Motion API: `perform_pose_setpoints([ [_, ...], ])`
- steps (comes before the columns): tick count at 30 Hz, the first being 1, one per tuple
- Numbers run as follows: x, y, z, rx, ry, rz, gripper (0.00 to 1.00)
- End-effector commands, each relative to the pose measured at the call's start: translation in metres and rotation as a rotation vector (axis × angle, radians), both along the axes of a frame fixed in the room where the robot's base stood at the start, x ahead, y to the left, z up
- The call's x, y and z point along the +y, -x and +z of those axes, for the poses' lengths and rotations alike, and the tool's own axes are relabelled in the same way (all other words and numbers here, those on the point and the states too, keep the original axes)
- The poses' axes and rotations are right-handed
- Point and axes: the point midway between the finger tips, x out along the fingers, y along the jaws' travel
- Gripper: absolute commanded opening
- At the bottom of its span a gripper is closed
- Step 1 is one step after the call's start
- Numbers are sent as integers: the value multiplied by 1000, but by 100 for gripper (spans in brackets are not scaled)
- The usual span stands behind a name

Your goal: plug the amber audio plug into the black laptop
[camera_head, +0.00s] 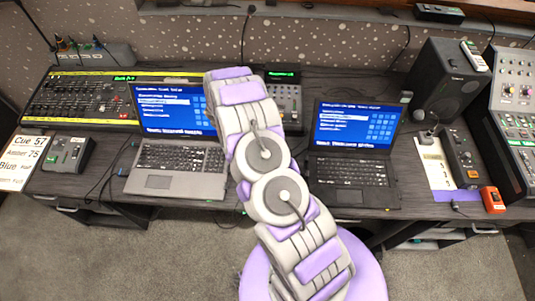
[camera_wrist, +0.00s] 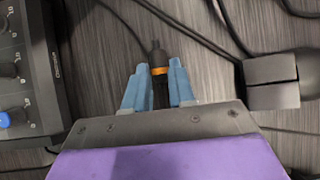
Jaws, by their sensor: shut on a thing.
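The black laptop (camera_head: 355,165) stands open with a lit blue screen on the desk, right of my arm in the head view. In the wrist view, the amber audio plug (camera_wrist: 158,70) shows as a dark body with an amber band and a thin black cable. My gripper (camera_wrist: 157,75) has its blue fingers closed on both sides of the plug, near the fingertips. The plug's metal tip cannot be made out. The head view does not show my gripper; my arm covers that part of the desk. No laptop shows in the wrist view.
A grey laptop (camera_head: 175,172) stands open left of my arm. In the wrist view, a knobbed panel (camera_wrist: 25,80) is left of my fingers, and a black block (camera_wrist: 272,82) with thick cables is right.

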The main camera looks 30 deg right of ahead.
Motion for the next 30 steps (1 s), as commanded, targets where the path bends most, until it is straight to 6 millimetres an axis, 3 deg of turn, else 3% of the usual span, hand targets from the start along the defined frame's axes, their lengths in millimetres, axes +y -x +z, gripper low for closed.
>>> perform_pose_setpoints([
  [8,0,0,3,0,0,0,0],
  [30,0,0,51,1,0,-1,0],
])
